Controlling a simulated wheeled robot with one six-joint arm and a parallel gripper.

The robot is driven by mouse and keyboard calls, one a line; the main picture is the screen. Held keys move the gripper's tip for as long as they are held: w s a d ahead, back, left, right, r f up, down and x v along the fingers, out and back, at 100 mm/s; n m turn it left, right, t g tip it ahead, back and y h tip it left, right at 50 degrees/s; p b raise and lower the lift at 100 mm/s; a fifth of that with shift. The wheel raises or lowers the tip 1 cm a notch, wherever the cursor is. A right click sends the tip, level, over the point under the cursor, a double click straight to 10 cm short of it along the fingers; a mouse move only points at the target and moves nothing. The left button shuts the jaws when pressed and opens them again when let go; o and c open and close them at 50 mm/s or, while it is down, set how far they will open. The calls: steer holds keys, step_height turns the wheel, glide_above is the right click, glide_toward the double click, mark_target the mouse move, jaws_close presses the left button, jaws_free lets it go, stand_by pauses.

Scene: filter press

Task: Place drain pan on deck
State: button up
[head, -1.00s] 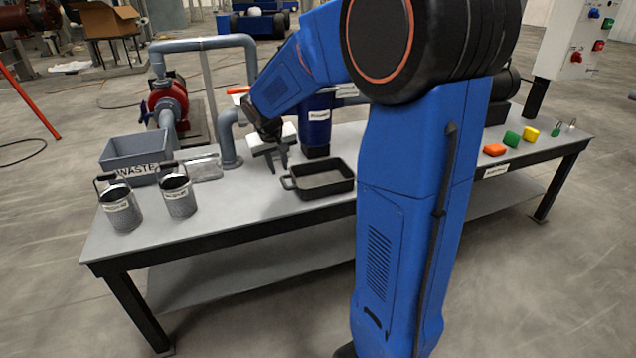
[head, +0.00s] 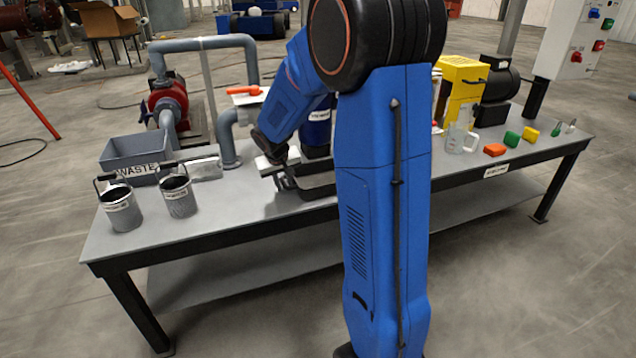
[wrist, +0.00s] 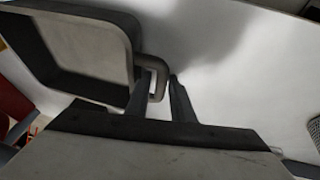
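The drain pan, a black rectangular pan (head: 320,192) with loop handles, sits flat on the grey bench top (head: 240,222). My arm hides its right part in the head view. My gripper (head: 284,184) is low at the pan's left end. In the wrist view the pan (wrist: 108,30) fills the upper left, and its loop handle (wrist: 161,66) reaches between my gripper's fingers (wrist: 160,82). The fingers are apart, one on each side of the handle bar. I see no firm contact between them and the bar.
A grey WASTE bin (head: 133,160) and two labelled metal buckets (head: 121,212) (head: 178,198) stand at the left. A blue cylinder (head: 318,130) stands right behind the pan. A clear jug (head: 458,138), a yellow box (head: 462,85) and small coloured blocks (head: 495,150) are at the right.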

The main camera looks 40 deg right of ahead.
jaws_close()
